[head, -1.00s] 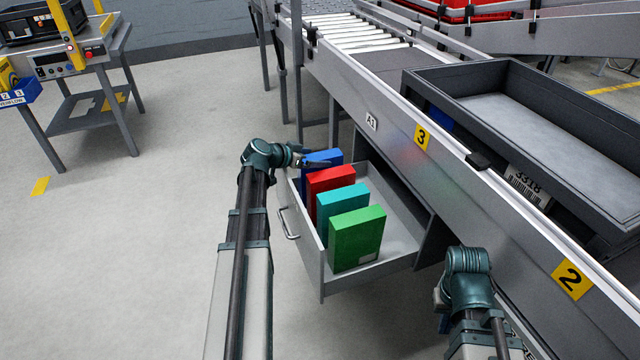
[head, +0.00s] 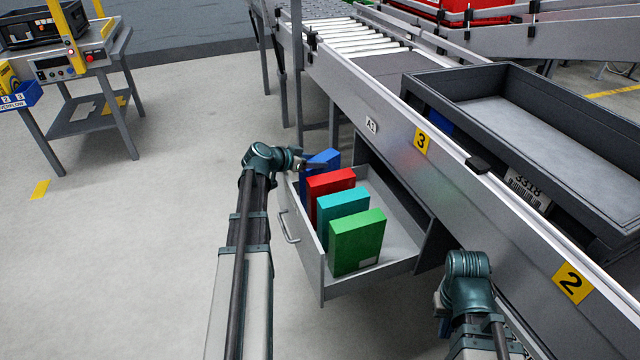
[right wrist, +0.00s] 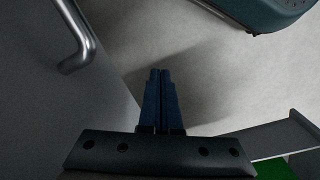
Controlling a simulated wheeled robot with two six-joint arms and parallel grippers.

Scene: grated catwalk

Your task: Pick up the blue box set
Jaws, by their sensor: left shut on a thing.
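The blue box (head: 325,159) stands at the far end of the open drawer, behind the red box (head: 330,183), and looks slightly tilted. The red box hides its lower part. My left gripper (head: 309,164) comes in from the left and is shut on the blue box's upper left part. My right gripper (right wrist: 160,100) shows in the right wrist view with its fingers together and nothing visible between them. In the head view its fingers are hidden beyond my right arm's wrist.
A teal box (head: 342,204) and a green box (head: 357,241) stand nearer in the same grey drawer (head: 311,262), which has a handle (head: 288,227). A conveyor frame (head: 480,200) carrying a dark tray (head: 530,95) runs along the right.

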